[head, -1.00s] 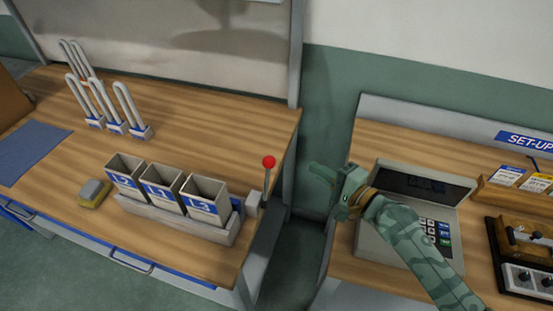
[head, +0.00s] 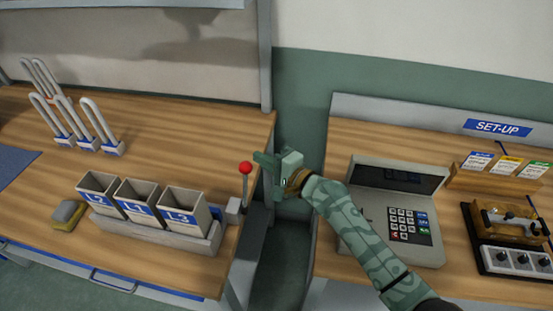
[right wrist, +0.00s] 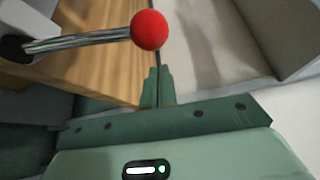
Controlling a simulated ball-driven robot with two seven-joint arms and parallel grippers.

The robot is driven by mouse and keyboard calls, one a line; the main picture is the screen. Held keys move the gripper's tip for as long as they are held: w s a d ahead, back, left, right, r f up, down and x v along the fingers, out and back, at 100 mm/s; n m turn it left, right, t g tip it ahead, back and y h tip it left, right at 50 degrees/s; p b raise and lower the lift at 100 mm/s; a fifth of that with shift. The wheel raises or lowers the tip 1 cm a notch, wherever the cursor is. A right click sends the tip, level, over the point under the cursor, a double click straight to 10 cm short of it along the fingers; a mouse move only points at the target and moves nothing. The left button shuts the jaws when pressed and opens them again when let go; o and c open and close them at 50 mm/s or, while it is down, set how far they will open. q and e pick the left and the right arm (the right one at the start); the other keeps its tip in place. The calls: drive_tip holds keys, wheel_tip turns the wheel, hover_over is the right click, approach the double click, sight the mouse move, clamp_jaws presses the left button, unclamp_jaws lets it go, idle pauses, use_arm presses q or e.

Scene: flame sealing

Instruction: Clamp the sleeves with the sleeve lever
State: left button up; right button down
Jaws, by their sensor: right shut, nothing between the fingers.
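The sleeve lever (head: 246,180) stands upright with its red ball knob on top, at the right end of the sleeve holder (head: 160,232). The grey sleeves L2 (head: 104,201), L1 (head: 142,209) and L3 (head: 186,217) stand in a row in the holder. My right gripper (head: 262,160) is just right of the knob, at about its height, shut and empty. In the right wrist view the red knob (right wrist: 149,30) and its metal rod lie just beyond the closed fingertips (right wrist: 157,85). I cannot tell if they touch. My left gripper is not in view.
Several white U-shaped tubes (head: 75,120) stand at the back left. A yellow-grey sponge (head: 67,214) lies left of the holder. A keypad console (head: 395,215) sits on the right bench. A gap (head: 290,240) separates the benches.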

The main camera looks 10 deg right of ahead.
drive_tip(key=shift+s+a+r, duration=0.2)
drive_tip(key=shift+s+a, duration=0.05)
drive_tip(key=shift+s, duration=0.25)
drive_tip(key=shift+s+a+r, duration=0.2)
drive_tip(key=shift+s, duration=0.3)
drive_tip(key=shift+s, duration=0.15)
